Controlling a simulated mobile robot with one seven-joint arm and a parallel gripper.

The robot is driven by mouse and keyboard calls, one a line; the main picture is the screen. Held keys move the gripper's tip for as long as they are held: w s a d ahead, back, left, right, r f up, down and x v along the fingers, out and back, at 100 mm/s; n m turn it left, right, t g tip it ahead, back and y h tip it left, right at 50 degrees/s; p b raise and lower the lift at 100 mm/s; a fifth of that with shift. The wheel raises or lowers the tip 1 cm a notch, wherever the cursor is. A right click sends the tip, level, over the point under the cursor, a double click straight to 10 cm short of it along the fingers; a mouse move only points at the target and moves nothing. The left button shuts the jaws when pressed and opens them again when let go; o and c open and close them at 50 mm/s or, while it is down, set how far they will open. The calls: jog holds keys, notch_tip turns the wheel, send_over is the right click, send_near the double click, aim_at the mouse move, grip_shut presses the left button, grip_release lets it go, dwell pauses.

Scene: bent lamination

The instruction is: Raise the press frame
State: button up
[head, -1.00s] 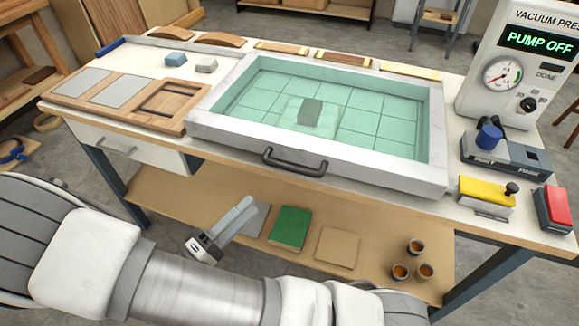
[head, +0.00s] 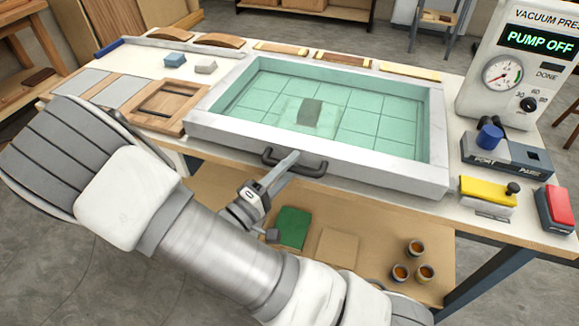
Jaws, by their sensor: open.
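The press frame (head: 215,132) is a pale grey rectangular frame around a translucent green gridded sheet (head: 375,115). It lies flat on the bench, with a small dark block showing through the sheet. A dark bar handle (head: 314,168) sits on its front side. My gripper (head: 287,168) is at the handle, with a grey finger overlapping the handle's left and middle part in the picture. The jaws are open. Whether the finger touches the bar, and where the other finger lies, I cannot tell.
The vacuum press box (head: 515,75) at the right reads PUMP OFF. A port block (head: 505,155), a yellow switch (head: 485,192) and a red one (head: 556,207) stand right of the frame. Wooden trays (head: 165,108) lie left. Cups (head: 416,247) and a green pad (head: 292,228) sit on the lower shelf.

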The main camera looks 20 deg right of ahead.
jog(key=shift+c, duration=0.2)
grip_shut()
dwell(1.1)
